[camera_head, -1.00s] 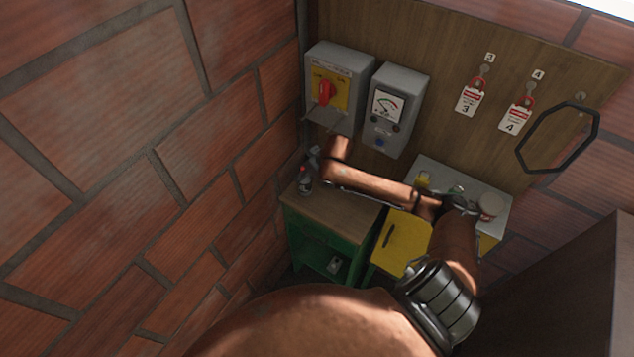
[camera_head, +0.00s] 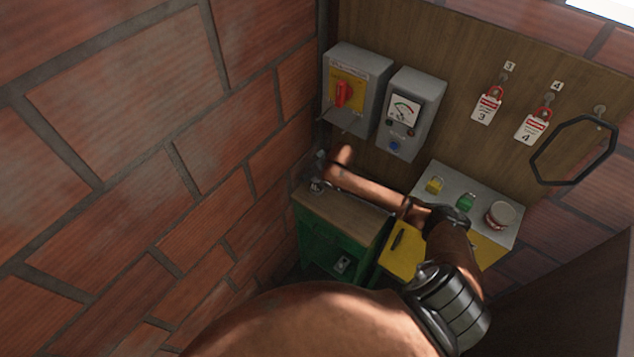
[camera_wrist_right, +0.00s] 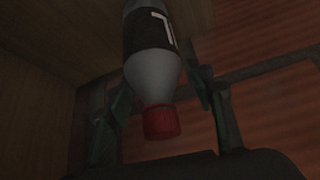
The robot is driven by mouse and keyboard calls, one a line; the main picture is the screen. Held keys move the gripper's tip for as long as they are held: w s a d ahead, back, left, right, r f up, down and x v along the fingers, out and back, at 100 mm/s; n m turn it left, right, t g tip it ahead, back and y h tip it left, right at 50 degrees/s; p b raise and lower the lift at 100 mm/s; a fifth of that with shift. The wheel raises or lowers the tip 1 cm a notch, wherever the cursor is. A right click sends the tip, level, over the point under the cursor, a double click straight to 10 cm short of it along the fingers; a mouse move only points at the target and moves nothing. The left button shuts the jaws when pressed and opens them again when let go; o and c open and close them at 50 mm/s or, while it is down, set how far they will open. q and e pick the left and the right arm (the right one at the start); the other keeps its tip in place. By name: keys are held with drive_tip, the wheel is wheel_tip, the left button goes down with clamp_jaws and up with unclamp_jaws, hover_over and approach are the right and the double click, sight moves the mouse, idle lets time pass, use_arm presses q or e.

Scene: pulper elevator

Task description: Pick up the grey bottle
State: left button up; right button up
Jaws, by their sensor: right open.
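The grey bottle (camera_wrist_right: 150,72) fills the upper middle of the right wrist view, with a red cap (camera_wrist_right: 161,122) and a dark label with white marking. My right gripper (camera_wrist_right: 160,85) is open, with one finger on each side of the bottle's shoulder. I cannot tell whether either finger touches it. In the head view my right gripper (camera_head: 319,163) is at the back left corner of the wooden-topped green cabinet (camera_head: 345,212). The bottle is mostly hidden there, with only a small part seemingly showing below the gripper. My left gripper is out of view.
A brick wall (camera_head: 150,170) runs close along the left. A grey switch box (camera_head: 356,88) and a meter box (camera_head: 411,113) hang above the cabinet.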

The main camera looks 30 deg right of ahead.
drive_tip(key=shift+c, duration=0.7)
drive_tip(key=shift+f, duration=0.1)
clamp_jaws()
